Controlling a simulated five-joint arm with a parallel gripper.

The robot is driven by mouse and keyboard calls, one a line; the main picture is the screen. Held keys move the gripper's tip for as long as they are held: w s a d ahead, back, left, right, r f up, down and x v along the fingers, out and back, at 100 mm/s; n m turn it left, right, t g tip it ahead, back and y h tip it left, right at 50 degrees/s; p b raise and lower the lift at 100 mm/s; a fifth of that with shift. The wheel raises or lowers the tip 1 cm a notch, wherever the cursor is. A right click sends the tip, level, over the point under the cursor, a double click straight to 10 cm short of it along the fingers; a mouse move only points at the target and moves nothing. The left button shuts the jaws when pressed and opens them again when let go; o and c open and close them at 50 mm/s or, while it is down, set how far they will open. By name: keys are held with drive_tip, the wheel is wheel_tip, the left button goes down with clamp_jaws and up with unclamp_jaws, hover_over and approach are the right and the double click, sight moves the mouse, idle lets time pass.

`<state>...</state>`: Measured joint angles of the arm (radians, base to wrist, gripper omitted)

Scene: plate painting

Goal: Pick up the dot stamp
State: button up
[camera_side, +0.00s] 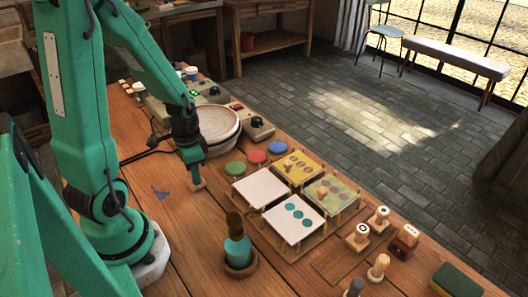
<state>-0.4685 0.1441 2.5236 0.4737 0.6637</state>
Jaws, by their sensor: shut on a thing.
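My gripper (194,172) points down over the left part of the wooden table. It is shut on a small wooden stamp (198,184), whose lower end shows below the jaws, at or just above the tabletop. The picture is too small to read the stamp's face, so I cannot confirm a dot. Several other wooden stamps stand at the front right, one with a ring mark on top (362,229) and one with a dark red block (405,238).
A rack holds a blank white tile (262,188), a yellow tile (311,166), a green patterned tile (331,193) and a white tile with teal dots (290,233). Green (235,168), red (257,157) and blue (278,147) pads lie behind. A teal bottle (237,250) stands in front.

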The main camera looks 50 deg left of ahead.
drive_tip(key=shift+r, duration=1.5)
drive_tip(key=d+r, duration=0.7)
drive_tip(key=d, duration=0.4)
drive_tip(key=shift+s+d+r, duration=0.3)
drive_tip(key=shift+s+r, duration=0.05)
drive_tip(key=shift+s, duration=0.1)
drive_tip(key=o, duration=0.4)
drive_tip(key=shift+c, duration=1.2)
drive_tip(key=w+a+f, duration=0.2)
drive_tip(key=w+a, duration=0.8)
drive_tip(key=w, duration=0.3)
drive_tip(key=shift+w+a+f, duration=0.15)
drive_tip(key=shift+a+f, duration=0.05)
